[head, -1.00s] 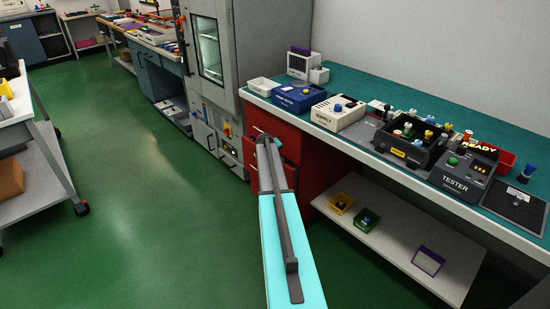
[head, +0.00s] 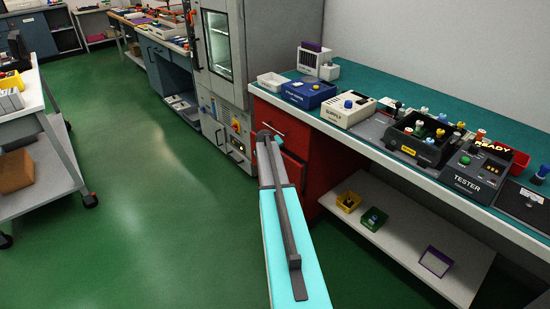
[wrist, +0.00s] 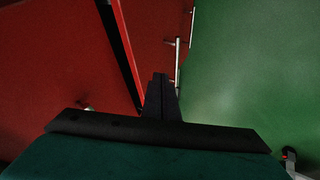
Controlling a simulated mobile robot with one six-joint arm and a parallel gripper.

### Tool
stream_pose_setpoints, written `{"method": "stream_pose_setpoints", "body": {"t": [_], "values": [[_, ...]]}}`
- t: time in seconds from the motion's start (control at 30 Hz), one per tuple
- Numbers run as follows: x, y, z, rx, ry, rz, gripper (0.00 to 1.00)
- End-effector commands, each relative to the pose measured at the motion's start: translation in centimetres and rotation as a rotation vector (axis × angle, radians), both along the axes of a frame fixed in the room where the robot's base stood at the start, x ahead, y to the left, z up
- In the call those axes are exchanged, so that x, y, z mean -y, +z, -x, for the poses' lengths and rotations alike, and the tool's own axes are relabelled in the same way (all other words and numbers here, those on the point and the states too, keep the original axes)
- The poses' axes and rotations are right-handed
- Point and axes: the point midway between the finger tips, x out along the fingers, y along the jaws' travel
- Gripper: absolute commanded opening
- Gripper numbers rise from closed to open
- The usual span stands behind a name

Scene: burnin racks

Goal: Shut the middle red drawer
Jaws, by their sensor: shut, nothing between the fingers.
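The red drawer cabinet (head: 318,165) stands under the left end of the bench. Its top drawer (head: 285,131) shows a silver handle. The middle red drawer (head: 293,172) is below it, partly hidden by my arm; it seems to stand out a little, but how far I cannot tell. In the wrist view, a dark gap runs between two red faces, with a silver handle (wrist: 178,62) at the right one's edge. My gripper (wrist: 160,78) is shut and empty, close to these red faces; I cannot tell whether it touches. In the head view its fingertips are hidden.
A grey oven cabinet (head: 218,85) stands left of the drawers. The bench (head: 440,195) holds a tester (head: 468,184) and trays, with a white shelf (head: 400,250) below. A cart (head: 50,170) stands at left. Green floor between is clear.

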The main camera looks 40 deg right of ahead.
Motion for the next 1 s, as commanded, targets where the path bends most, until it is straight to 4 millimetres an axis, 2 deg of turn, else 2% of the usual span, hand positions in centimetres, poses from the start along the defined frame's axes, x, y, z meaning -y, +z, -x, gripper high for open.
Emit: {"method": "stream_pose_setpoints", "body": {"t": [0.3,0.53,1.0], "values": [[-2.2,3.5,1.5,0.002,0.0,0.001,0.0],[-3.3,5.4,2.3,0.001,0.0,0.001,0.0],[-3.7,6.1,2.6,0.0,0.0,0.0,0.0]]}}
